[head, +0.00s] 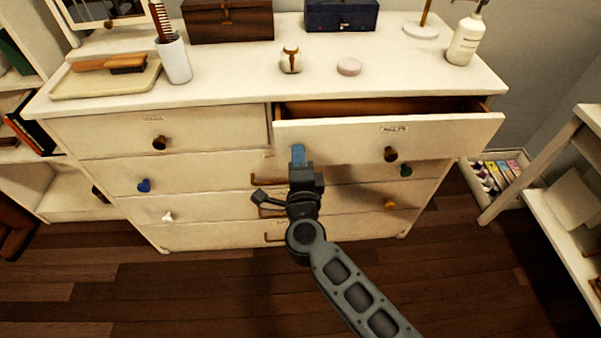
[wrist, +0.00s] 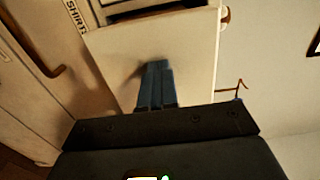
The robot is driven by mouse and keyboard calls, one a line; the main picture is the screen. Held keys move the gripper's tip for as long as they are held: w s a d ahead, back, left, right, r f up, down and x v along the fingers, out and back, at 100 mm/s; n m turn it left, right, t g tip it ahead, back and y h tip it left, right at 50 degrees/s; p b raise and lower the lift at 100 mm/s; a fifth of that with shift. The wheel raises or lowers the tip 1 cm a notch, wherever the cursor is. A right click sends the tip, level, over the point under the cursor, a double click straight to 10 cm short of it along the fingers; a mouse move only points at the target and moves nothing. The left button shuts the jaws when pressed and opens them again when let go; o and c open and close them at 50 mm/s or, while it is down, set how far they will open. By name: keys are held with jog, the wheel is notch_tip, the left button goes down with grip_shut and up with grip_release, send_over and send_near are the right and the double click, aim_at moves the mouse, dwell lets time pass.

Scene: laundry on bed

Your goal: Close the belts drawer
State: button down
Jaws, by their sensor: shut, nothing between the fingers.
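The open drawer (head: 345,137) is the top right one of the cream dresser, pulled part way out. It has a round dark knob (head: 390,154) and a small label (head: 394,129) too small to read surely. My gripper (head: 298,154) is shut and empty, with blue fingertips in front of the left part of this drawer's front. In the wrist view the blue fingers (wrist: 156,85) point at a cream panel (wrist: 188,50) that looks like the drawer front, with a shadow beside them. I cannot tell whether they touch it.
The dresser top (head: 225,88) holds a white cup (head: 175,60), a tray (head: 100,82), a round jar (head: 291,60), a pink disc (head: 349,67) and a pump bottle (head: 464,42). The other dresser drawers look shut. A shelf (head: 560,215) stands at right. The wooden floor in front is clear.

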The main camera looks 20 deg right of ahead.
jog(key=x, duration=0.8)
jog(key=shift+w+b, duration=0.3)
jog(key=shift+w+d+r, duration=0.1)
jog(key=shift+w+d, duration=0.05)
